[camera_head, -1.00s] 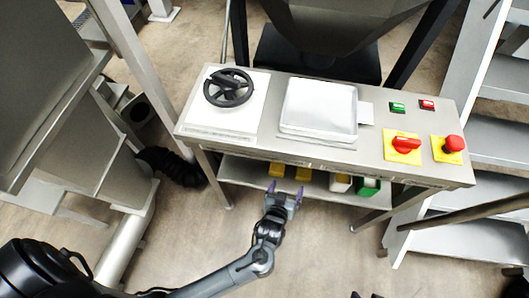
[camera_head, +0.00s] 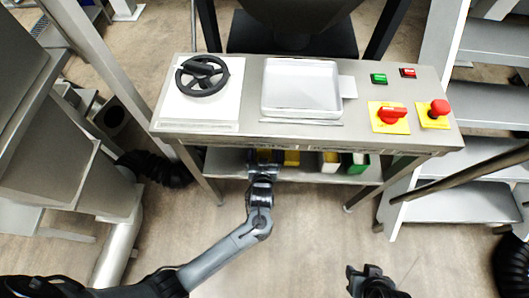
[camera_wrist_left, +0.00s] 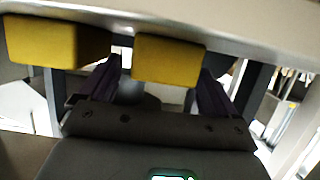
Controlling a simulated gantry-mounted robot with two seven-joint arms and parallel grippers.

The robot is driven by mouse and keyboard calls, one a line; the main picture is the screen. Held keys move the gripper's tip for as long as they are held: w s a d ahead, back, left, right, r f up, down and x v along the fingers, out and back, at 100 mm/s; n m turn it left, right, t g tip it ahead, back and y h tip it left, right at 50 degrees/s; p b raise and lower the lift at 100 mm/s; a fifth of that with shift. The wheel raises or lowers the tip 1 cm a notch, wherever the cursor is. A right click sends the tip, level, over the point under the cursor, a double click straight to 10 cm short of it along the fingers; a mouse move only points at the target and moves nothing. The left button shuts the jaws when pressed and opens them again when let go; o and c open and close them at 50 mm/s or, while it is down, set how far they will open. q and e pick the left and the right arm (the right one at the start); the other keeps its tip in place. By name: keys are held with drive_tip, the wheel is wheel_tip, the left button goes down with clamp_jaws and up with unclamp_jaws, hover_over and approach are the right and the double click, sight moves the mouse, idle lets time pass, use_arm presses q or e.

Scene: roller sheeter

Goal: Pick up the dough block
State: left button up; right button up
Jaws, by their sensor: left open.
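Two yellow blocks, which I take for dough blocks, sit on the lower shelf (camera_head: 222,162) under the machine's worktop. In the left wrist view, one yellow block (camera_wrist_left: 168,60) lies ahead between the two dark fingers of my open left gripper (camera_wrist_left: 158,85). The other yellow block (camera_wrist_left: 55,40) is to its left, outside the fingers. I cannot tell whether the fingers touch the block. My right gripper (camera_head: 368,272) is low in the head view, away from the shelf; its jaw gap is unclear.
The worktop (camera_head: 250,128) overhangs the shelf closely above my left gripper. It carries a black handwheel (camera_head: 202,75), a metal tray (camera_head: 300,88) and red switches (camera_head: 392,115). White and green items (camera_head: 357,163) stand right of the blocks.

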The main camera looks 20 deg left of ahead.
sight(264, 152)
use_arm(q)
drive_tip(key=shift+b+x, duration=0.6)
drive_tip(key=shift+x, duration=1)
drive_tip(key=shift+r, duration=0.1)
drive_tip(key=shift+s, duration=0.1)
drive_tip(key=shift+c, duration=0.9)
drive_tip(key=c, duration=1.1)
drive_tip(key=shift+o, duration=0.2)
